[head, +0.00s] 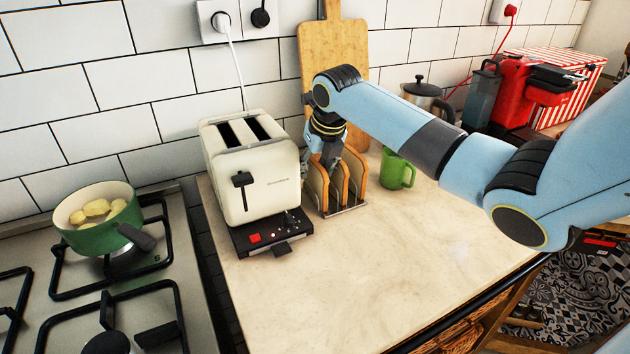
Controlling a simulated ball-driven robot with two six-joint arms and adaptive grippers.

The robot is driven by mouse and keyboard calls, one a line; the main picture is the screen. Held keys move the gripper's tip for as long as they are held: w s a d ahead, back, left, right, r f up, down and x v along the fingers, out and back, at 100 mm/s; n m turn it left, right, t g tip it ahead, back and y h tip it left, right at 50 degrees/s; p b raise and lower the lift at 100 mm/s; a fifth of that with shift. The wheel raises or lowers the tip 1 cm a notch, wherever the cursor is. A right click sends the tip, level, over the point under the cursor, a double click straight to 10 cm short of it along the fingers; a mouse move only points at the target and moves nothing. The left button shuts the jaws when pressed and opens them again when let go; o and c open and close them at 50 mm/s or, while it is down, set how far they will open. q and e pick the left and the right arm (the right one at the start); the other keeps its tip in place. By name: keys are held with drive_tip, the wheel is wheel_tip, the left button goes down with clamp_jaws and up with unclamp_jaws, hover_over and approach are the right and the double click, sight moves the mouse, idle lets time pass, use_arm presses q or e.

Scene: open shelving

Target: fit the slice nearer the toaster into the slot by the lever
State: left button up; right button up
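The cream toaster (255,185) stands on the counter, with two dark, empty-looking slots in its top and a black lever (243,181) on its front face. Right of it, a small rack (345,211) holds upright bread slices. The slice nearer the toaster (317,187) is at the rack's left side, and another slice (360,170) stands further right. My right gripper (329,168) points down at the rack, at the tops of the slices. Its fingertips are small and partly hidden, so I cannot tell whether it grips a slice. My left gripper is out of view.
A green mug (397,170) stands close right of the rack. A wooden board (334,50) leans on the tiled wall behind. A green pot (100,225) sits on the hob at left. A red machine (512,90) is at back right. The front counter (370,275) is clear.

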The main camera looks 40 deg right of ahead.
drive_tip(key=shift+f, duration=0.4)
idle(0.5)
clamp_jaws()
